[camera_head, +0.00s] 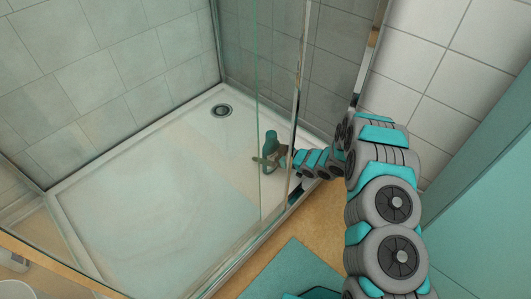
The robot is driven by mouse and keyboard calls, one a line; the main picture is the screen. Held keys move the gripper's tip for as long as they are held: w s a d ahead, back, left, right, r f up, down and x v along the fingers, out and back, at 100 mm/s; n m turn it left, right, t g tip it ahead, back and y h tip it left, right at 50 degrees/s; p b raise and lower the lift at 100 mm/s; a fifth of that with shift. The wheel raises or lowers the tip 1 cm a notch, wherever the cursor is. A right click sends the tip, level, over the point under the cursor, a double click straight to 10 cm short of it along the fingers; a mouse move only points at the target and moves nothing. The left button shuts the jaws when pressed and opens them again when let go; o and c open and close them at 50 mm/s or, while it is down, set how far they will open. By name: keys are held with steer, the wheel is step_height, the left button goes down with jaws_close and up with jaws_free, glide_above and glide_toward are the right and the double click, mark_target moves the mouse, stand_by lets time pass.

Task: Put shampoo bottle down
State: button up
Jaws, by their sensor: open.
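The shampoo bottle (270,142) is a small teal bottle, upright in the shower, close to the glass edge. Its lower part is hidden by my gripper and I cannot tell exactly how its base meets the floor. My gripper (264,160) is at the end of my arm, which reaches in from the right past the glass door edge. Its jaws are open at the bottle's lower part. It is too small to tell whether they touch it.
The pale shower tray (150,190) has wide free room left of the bottle and a round drain (221,110) at the back. Glass panels with a metal-edged frame (300,80) stand close to my arm. A teal mat (292,272) lies on the wooden floor.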

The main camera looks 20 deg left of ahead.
steer(key=p+v, duration=0.1)
steer(key=v, duration=1.1)
steer(key=shift+a, duration=0.1)
